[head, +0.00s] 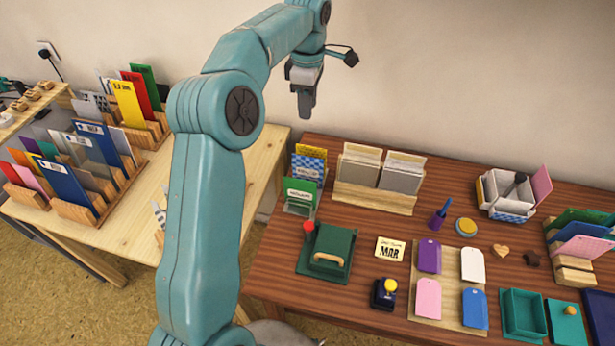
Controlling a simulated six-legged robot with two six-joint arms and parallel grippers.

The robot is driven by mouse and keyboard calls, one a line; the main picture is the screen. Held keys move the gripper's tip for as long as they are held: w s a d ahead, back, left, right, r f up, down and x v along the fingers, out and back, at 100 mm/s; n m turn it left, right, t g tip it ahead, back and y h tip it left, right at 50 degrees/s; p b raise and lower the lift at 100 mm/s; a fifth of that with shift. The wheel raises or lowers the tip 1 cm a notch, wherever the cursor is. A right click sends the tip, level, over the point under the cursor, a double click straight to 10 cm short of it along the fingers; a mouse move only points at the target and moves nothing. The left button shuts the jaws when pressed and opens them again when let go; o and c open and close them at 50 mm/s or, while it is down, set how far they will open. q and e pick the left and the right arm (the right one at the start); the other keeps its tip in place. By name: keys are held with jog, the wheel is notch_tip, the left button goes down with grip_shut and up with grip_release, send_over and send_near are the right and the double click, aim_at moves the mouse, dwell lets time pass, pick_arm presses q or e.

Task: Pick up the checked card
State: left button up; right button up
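The checked card (309,167), blue and white, stands in a small rack at the left end of the dark wooden table. A yellow and blue card (311,151) stands behind it, and a green card (300,191) stands in front and hides its lower part. My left gripper (305,108) hangs high in front of the wall and points down. It appears above the rack in the picture and apart from the cards. Its fingers are seen edge-on, so their opening is unclear. My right gripper is out of view.
A wooden holder (375,192) with grey cards stands right of the rack. Colored tags lie on a board (450,322). A pale table (141,206) with card racks is at left.

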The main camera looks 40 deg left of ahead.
pick_arm(q)
notch_tip(320, 180, down, 2)
jog(key=b, duration=0.2)
send_over(308, 158)
notch_tip(308, 158, down, 11)
notch_tip(308, 158, down, 6)
jog(key=shift+w+a+r, duration=0.1)
jog(key=shift+r, duration=0.1)
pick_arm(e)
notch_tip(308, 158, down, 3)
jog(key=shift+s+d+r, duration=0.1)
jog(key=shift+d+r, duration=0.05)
pick_arm(q)
grip_shut()
